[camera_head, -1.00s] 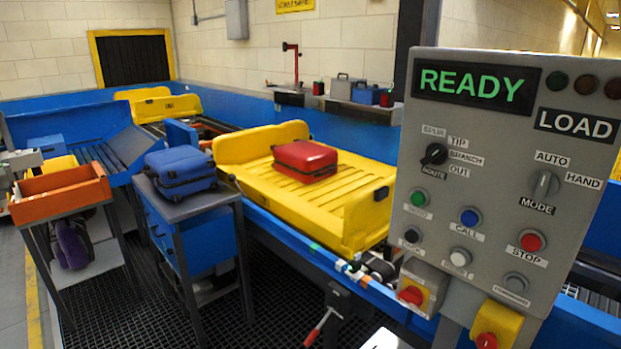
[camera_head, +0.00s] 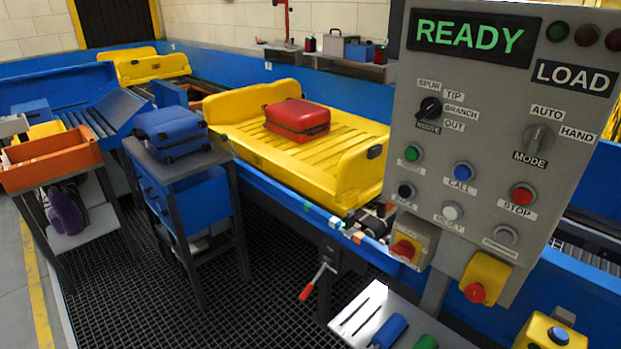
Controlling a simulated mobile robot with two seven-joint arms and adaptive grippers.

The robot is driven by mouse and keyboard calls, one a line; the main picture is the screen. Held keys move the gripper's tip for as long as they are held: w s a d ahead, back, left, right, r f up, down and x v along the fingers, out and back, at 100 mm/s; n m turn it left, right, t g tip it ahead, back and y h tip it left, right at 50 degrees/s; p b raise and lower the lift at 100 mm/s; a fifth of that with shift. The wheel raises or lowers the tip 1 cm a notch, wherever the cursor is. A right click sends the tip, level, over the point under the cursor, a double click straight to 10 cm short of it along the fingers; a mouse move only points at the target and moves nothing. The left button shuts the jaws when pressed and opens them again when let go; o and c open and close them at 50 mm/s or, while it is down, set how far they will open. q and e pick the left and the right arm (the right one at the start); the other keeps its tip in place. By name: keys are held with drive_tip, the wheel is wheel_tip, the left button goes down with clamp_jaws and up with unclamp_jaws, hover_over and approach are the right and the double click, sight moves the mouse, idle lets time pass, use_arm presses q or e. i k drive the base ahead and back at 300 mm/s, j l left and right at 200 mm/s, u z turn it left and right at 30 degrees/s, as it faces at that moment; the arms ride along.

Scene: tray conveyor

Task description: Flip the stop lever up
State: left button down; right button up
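The stop lever (camera_head: 318,282) has a red grip on a thin metal arm. It is mounted on a dark bracket under the conveyor's near edge, just left of the control panel. Its arm slopes down to the left, with the red grip at the lower end. Nothing touches it. Neither of my grippers shows in the head view.
The grey control panel (camera_head: 500,150) reads READY and LOAD. A yellow tray (camera_head: 345,185) with a red suitcase (camera_head: 297,119) sits on the conveyor. A blue suitcase (camera_head: 171,134) lies on a stand at left. A pale slotted board (camera_head: 362,312) is at the bottom. Dark grating (camera_head: 270,310) lies left of the lever.

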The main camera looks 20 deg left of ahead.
sight(307, 291)
drive_tip(key=j+z, duration=0.15)
drive_tip(key=z, duration=0.2)
drive_tip(key=j+z, duration=0.2)
drive_tip(key=z, duration=0.15)
drive_tip(key=j+z, duration=0.2)
drive_tip(key=z, duration=0.15)
drive_tip(key=j+z, duration=0.1)
drive_tip(key=j, duration=0.35)
drive_tip(key=k+j+z, duration=0.1)
drive_tip(key=j, duration=0.4)
drive_tip(key=k+j+z, duration=0.1)
drive_tip(key=j, duration=0.35)
drive_tip(key=j+z, duration=0.15)
drive_tip(key=j, duration=0.3)
drive_tip(key=k, duration=0.05)
